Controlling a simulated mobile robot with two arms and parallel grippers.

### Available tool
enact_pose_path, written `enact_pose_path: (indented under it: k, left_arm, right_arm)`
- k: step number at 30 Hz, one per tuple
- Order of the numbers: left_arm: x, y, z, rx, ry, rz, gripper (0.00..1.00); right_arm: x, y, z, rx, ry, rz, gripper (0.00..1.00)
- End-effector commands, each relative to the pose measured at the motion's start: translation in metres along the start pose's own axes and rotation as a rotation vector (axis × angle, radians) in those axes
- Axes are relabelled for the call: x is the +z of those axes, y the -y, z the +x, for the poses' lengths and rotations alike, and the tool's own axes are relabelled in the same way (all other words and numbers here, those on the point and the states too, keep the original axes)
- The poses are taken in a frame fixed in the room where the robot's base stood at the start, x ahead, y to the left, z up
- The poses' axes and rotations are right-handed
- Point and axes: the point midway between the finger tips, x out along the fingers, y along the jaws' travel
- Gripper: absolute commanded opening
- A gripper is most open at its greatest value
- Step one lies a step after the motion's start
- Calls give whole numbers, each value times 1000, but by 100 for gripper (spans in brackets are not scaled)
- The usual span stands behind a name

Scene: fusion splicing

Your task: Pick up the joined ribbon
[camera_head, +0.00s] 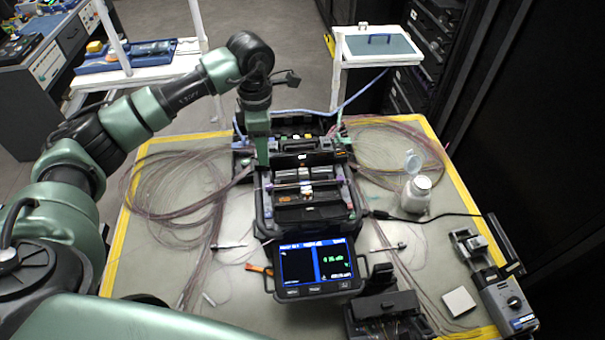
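The fusion splicer (262,222) stands in the middle of the work mat with its lid up. A thin pale line (290,186) crosses its open working area; it looks like the ribbon, but it is too small to tell whether it is joined. My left gripper (262,164) points down at the splicer's left side, by the fibres entering there. Its fingers are too small to show a gap or a hold. My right gripper is not in view.
The splicer's screen (315,263) faces the front. Loose fibre coils (172,190) lie left, with more (405,150) at the right. A white bottle (416,194) with its cap open, a grey device (497,290) and a white block (459,302) stand at the right.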

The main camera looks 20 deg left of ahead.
Motion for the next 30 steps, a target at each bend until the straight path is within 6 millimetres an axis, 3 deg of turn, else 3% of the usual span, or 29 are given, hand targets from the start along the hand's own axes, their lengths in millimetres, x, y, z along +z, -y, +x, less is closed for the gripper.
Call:
enact_pose_path:
  k: [1,5,15,25,30]
  left_arm:
    - [0,0,13,0,0,1,40]
    - [0,0,30,0,0,1,40]
    - [0,0,70,0,0,0,40]
    - [-1,0,94,-4,-2,0,40]
    - [-7,-5,112,-5,-3,-1,40]
  right_arm:
    - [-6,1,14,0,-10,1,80]
    - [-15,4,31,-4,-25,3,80]
    - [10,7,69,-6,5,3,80]
    - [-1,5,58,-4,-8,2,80]
    - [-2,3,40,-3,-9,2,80]
